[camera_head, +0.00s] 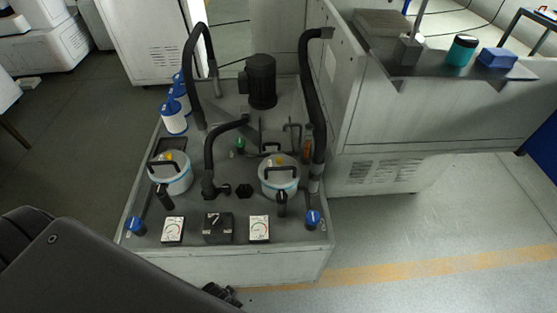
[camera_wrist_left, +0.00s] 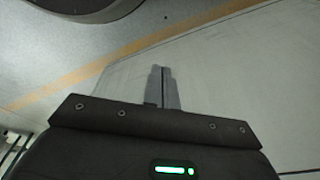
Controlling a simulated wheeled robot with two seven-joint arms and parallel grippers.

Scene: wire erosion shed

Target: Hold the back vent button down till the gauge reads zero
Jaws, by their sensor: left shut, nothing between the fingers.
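Two white canisters stand on the grey unit, a left one (camera_head: 172,183) and a right one (camera_head: 283,187). Each has a dark handle and a small yellow piece on its lid, the left yellow piece (camera_head: 169,156) and the right yellow piece (camera_head: 279,160). Which part is the back vent button I cannot tell. Two white dial gauges, left (camera_head: 173,233) and right (camera_head: 259,233), sit near the front edge; their needles are too small to read. My left gripper (camera_wrist_left: 162,87) is shut and empty, in front of a plain pale surface, away from the canisters. My right gripper is out of view.
A black box (camera_head: 217,236) sits between the gauges. Blue knobs (camera_head: 137,226) (camera_head: 313,218) stand at the front corners. Black hoses (camera_head: 312,90) arch over the deck near a black motor (camera_head: 261,82). A machine cabinet (camera_head: 375,120) stands at right. The floor at right is clear.

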